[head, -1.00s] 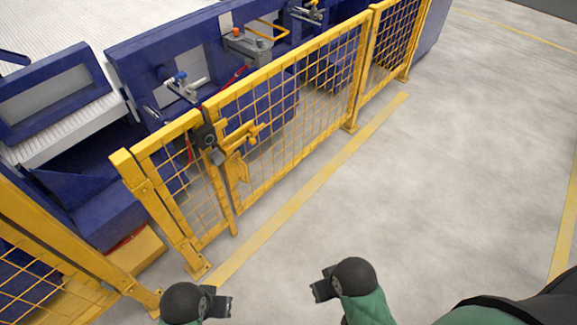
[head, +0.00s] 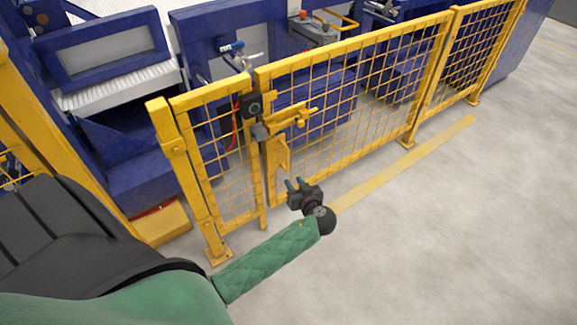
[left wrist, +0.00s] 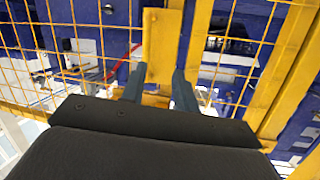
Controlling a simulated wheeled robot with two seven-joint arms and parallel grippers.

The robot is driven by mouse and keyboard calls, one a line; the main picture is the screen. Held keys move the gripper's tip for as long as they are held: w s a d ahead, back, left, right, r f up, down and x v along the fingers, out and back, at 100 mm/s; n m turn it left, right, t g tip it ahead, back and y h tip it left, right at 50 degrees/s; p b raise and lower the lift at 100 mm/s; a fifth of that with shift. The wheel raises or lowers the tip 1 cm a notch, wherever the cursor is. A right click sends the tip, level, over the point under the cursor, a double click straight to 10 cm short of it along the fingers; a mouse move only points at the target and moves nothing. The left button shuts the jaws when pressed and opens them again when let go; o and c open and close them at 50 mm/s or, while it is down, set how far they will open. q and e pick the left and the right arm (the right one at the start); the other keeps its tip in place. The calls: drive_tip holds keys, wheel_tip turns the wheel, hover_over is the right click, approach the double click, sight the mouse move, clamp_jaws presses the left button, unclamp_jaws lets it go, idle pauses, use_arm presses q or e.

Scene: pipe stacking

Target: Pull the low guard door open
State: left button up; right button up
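The low guard door (head: 352,47) is a yellow frame with wire mesh, standing shut in line with the short fence panel on its left. Its yellow latch (head: 290,118) and a yellow handle plate (head: 279,153) are at its left edge. A dark lock box (head: 254,104) sits beside the latch. My left gripper (head: 297,184) is open, just below and in front of the plate. In the left wrist view, the plate (left wrist: 162,45) appears between the two open fingers (left wrist: 158,88); I cannot tell whether they reach around it. My right gripper is out of view.
A short fixed mesh panel (head: 215,160) and its post (head: 184,180) stand left of the door. Blue machinery (head: 130,150) is behind the fence. A yellow floor line (head: 405,165) runs along the fence. The grey floor (head: 450,240) on the right is clear.

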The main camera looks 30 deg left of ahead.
use_arm(q)
drive_tip(key=n+t+y+b, duration=0.1)
drive_tip(key=t+y, duration=0.1)
approach(288, 156)
drive_tip(key=x, duration=0.3)
drive_tip(key=shift+x, duration=3.9)
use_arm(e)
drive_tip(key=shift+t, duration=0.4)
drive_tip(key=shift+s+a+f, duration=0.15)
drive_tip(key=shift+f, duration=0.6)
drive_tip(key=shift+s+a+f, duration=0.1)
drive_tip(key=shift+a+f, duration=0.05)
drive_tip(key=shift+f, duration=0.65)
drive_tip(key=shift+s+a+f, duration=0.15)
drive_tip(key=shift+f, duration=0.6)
use_arm(q)
drive_tip(key=shift+f, duration=0.1)
clamp_jaws()
